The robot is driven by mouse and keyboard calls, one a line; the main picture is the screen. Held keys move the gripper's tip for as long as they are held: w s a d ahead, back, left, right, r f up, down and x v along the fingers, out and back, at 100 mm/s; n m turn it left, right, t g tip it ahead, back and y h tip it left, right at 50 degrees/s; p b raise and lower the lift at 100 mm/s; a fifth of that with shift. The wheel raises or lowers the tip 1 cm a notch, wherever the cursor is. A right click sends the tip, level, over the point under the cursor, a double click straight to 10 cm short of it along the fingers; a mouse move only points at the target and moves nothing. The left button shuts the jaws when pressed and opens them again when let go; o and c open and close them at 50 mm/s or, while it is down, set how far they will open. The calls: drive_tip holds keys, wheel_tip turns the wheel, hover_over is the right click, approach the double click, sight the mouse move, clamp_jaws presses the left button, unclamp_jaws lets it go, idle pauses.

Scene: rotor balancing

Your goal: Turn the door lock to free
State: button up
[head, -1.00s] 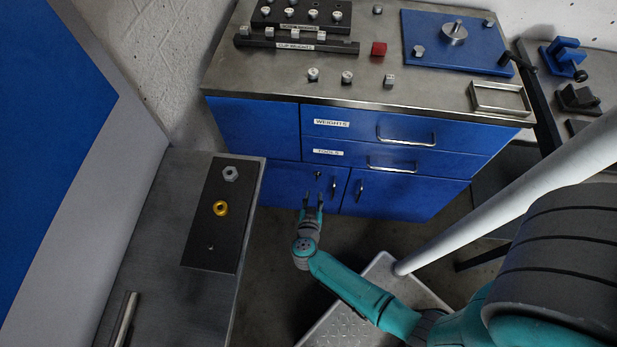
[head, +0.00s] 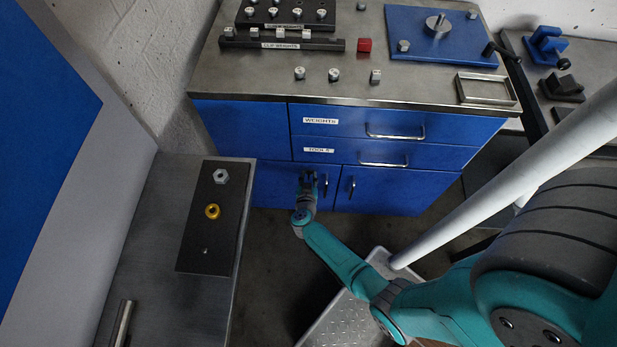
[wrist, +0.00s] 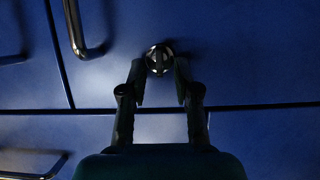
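The door lock (wrist: 159,58) is a small, dark, shiny round knob with a raised bar, on the blue left cabinet door (head: 273,188). The bar looks roughly in line with my fingers in the wrist view. My gripper (head: 308,178) is up at this door in the head view and hides the lock there. In the wrist view my gripper (wrist: 160,68) is open, with one finger on each side of the knob near the tips. A narrow gap shows between fingers and knob. I cannot tell how deep the tips reach.
The left door handle (head: 325,186) is close to the right of my gripper and also shows in the wrist view (wrist: 76,28). The tools drawer handle (head: 385,163) is above. A grey bench (head: 140,225) stands at left.

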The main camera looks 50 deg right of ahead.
clamp_jaws()
drive_tip(key=shift+s, duration=0.1)
drive_tip(key=shift+s+d+f+m+t+y, duration=0.15)
drive_tip(key=shift+m+t+y, duration=0.35)
drive_tip(key=shift+m, duration=0.5)
drive_tip(key=m+t, duration=0.1)
drive_tip(key=m+t+y, duration=0.1)
drive_tip(key=m, duration=0.1)
drive_tip(key=shift+s+d+f, duration=0.1)
drive_tip(key=shift+s+d, duration=0.1)
drive_tip(key=shift+s, duration=0.1)
drive_tip(key=m+t, duration=0.1)
drive_tip(key=m, duration=0.1)
drive_tip(key=m+t, duration=0.1)
drive_tip(key=m, duration=0.1)
drive_tip(key=shift+s+d+f, duration=0.15)
drive_tip(key=shift+f, duration=0.2)
drive_tip(key=m+t, duration=0.1)
drive_tip(key=m, duration=0.1)
drive_tip(key=m+t, duration=0.1)
drive_tip(key=m, duration=0.1)
drive_tip(key=shift+s+f, duration=0.1)
drive_tip(key=shift+f, duration=0.25)
drive_tip(key=shift+m, duration=0.4)
